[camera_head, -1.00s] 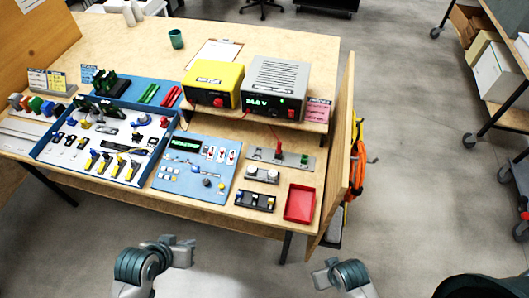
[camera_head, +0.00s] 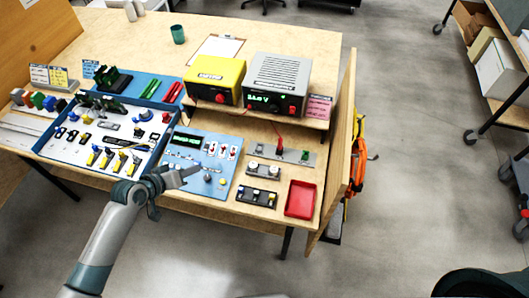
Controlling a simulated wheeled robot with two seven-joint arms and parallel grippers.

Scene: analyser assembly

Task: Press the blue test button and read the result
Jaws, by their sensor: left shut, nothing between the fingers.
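The blue test panel (camera_head: 210,152) lies flat near the front of the bench. Its dark display (camera_head: 187,141) shows green characters too small to read. A round knob (camera_head: 208,178) and other small controls sit on its lower half. I cannot make out which one is the blue test button; my gripper covers part of the lower left of the panel. My left gripper (camera_head: 190,174) is shut and empty, its fingertips over that lower left part. I cannot tell whether they touch it. My right gripper is not in view.
A parts tray (camera_head: 50,152) lies left of the panel. A yellow box (camera_head: 215,80) and a grey power supply (camera_head: 277,82) stand behind. Controls and a red tray (camera_head: 300,199) lie to the right. A wooden side wall (camera_head: 340,150) closes the bench's right end.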

